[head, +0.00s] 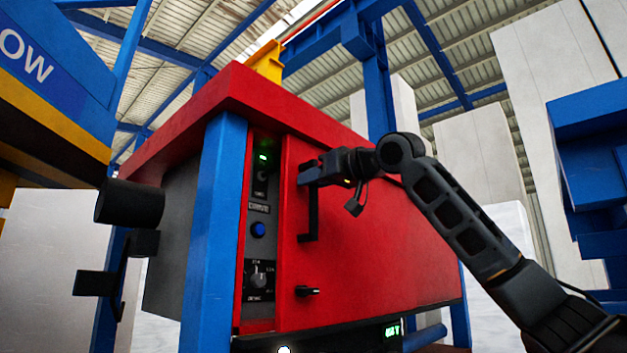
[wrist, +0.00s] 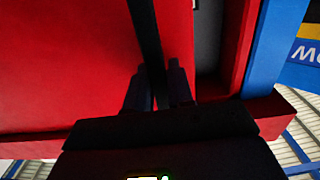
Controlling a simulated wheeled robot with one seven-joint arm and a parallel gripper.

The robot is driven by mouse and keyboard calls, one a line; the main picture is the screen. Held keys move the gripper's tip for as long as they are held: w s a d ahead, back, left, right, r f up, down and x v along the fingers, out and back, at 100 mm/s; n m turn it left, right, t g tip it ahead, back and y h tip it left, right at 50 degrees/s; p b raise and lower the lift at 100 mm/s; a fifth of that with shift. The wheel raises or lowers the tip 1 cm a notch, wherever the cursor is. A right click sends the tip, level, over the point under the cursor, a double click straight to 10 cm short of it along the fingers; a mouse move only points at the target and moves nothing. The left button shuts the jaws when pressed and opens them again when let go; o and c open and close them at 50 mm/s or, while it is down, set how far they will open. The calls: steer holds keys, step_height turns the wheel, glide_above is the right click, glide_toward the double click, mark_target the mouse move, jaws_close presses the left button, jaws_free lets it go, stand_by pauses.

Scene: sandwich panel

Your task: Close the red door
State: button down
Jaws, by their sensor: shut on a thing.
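The red door (head: 380,245) is the wide front panel of a red cabinet; it fills the left of the wrist view (wrist: 65,65). It looks near its frame, but I cannot tell whether it is fully shut. A black vertical bar handle (head: 309,222) stands on its left part, and a small black latch knob (head: 306,291) sits below. My gripper (head: 308,177) is at the upper part of the handle. In the wrist view its fingers (wrist: 160,88) are shut on the handle bar (wrist: 148,35), one on each side. The fingers hide part of the bar.
A control strip with a green light (head: 263,157), a blue button (head: 258,229) and a rotary knob (head: 259,275) lies left of the door. A blue post (head: 212,235) stands beside it. A black cylinder (head: 128,203) sticks out farther left. The red top (head: 230,105) overhangs the door.

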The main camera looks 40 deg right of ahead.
steer(key=shift+a, duration=0.1)
steer(key=a+b, duration=0.2)
steer(key=a, duration=0.7)
steer(key=shift+s, duration=0.15)
steer(key=c, duration=1.2)
jaws_free()
steer(key=shift+a, duration=0.1)
steer(key=shift+o, duration=0.6)
steer(key=s+b, duration=0.1)
steer(key=s, duration=0.6)
steer(key=shift+s+d+b, duration=0.2)
steer(key=shift+s+b, duration=0.15)
steer(key=shift+s, duration=0.05)
steer(key=shift+s, duration=0.1)
